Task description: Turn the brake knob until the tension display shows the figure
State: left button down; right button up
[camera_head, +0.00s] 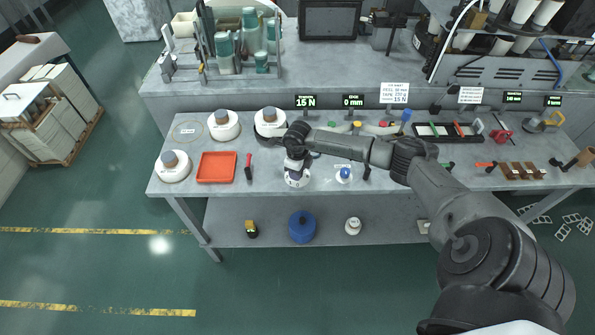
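The tension display (305,101) is a small black box at the back of the bench with green figures that look like 15 N. A white card (394,93) to its right carries small print and a larger figure that looks like 15 N. My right arm reaches in from the lower right. Its gripper (297,179) points down over the bench in front of the display. The fingers are too small and hidden to tell open from shut. I cannot make out the brake knob; it may be hidden under this gripper. My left gripper is not in view.
Left on the bench (215,190) are white spools (223,125), an orange tray (216,167) and a red-handled tool (248,167). A blue-topped white piece (344,174) stands right of the gripper. Another display (353,101) reads 0 mm.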

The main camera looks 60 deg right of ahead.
jog(key=o, duration=0.9)
jog(key=shift+r, duration=0.1)
jog(key=shift+r, duration=6.85)
jog(key=shift+w, duration=0.1)
